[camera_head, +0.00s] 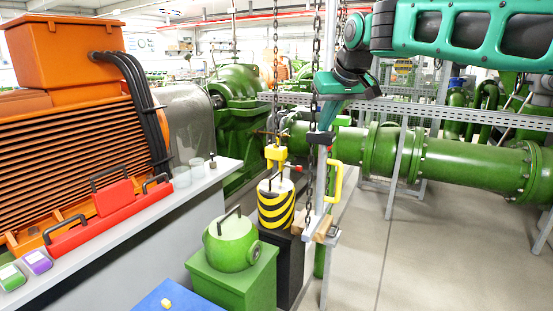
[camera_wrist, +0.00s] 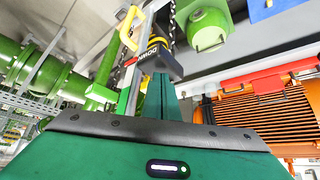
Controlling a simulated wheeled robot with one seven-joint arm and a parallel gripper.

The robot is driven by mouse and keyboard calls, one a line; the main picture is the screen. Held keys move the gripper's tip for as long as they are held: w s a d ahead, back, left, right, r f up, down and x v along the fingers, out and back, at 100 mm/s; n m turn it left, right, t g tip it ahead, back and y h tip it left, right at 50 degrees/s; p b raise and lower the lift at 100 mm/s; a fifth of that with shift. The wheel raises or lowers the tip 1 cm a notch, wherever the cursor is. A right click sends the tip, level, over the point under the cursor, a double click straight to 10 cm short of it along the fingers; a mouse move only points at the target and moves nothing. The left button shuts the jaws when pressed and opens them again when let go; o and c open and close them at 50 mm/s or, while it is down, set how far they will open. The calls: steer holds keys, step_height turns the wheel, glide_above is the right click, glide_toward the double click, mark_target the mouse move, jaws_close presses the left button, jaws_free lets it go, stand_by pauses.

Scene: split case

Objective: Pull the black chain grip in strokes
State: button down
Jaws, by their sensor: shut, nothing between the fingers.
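The black chain grip (camera_head: 320,138) hangs on a dark chain (camera_head: 316,60) in front of a grey upright post. In the wrist view the black grip (camera_wrist: 166,66) shows a white "DOWN" label, just beyond my fingertips. My green gripper (camera_head: 327,112) points down from the upper right, close above the grip. In the wrist view my gripper (camera_wrist: 160,82) has its fingers together with nothing between them; whether they touch the grip I cannot tell. A yellow hook block (camera_head: 275,154) hangs left of the grip, over a yellow-and-black striped load (camera_head: 276,205) on a black stand.
A yellow handle (camera_head: 337,182) sticks out right of the post, below my gripper. A green round case (camera_head: 231,245) stands on a green box. A grey bench (camera_head: 130,225) with a red tray runs along the left. Floor (camera_head: 430,260) at the right is clear.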

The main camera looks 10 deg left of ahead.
step_height(320, 180, down, 9)
steer(key=shift+f, duration=0.15)
stand_by(1.9)
steer(key=shift+r, duration=4.8)
steer(key=shift+f, duration=0.15)
step_height(320, 180, down, 9)
steer(key=shift+f, duration=0.15)
